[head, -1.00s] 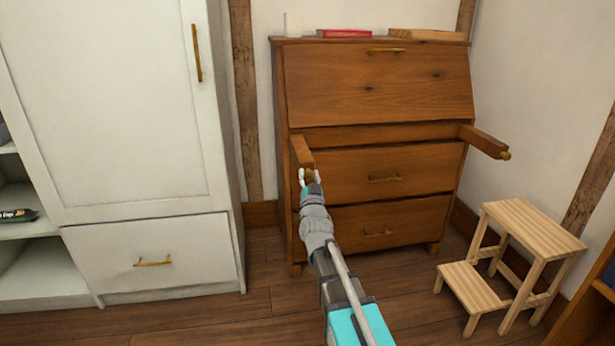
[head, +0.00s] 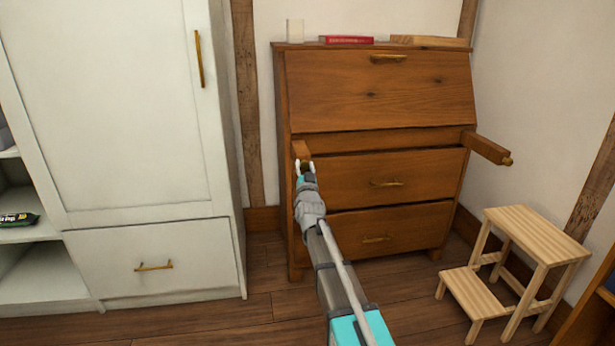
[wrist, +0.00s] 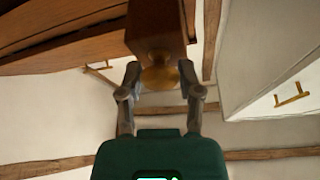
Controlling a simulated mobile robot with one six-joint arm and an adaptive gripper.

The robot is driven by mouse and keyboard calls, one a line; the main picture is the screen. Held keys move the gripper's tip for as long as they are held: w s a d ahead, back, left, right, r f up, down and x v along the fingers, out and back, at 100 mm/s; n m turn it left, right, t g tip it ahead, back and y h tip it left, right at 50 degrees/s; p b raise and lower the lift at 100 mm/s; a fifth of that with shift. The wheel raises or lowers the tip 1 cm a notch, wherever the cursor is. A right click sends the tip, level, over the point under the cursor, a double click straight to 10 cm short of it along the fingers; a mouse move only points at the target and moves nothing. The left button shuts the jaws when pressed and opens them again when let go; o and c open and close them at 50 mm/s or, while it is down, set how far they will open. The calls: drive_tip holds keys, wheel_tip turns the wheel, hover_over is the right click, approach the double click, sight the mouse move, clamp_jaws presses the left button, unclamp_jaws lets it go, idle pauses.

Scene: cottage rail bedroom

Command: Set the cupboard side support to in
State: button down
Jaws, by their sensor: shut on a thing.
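The cupboard side support (head: 301,149) is the left wooden pull-out bar of the brown bureau (head: 375,95), beside the white cupboard (head: 120,110). It sticks out a short way. In the wrist view the support (wrist: 157,25) ends in a round brass knob (wrist: 160,76). My gripper (head: 306,168) is at the support's front end, with its fingers on either side of the knob. It is shut on the knob, which the fingers partly hide in the head view.
The right support (head: 487,148) sticks out farther, with its brass knob free. The bureau's slanted lid is closed. A wooden step stool (head: 535,235) stands at the right. A red book (head: 346,40) lies on top. Floor before the bureau is clear.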

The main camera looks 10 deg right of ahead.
sight(296, 144)
drive_tip(key=w, duration=0.9)
drive_tip(key=shift+s+d, duration=0.1)
drive_tip(key=shift+c, duration=1.3)
unclamp_jaws()
drive_tip(key=shift+s, duration=0.1)
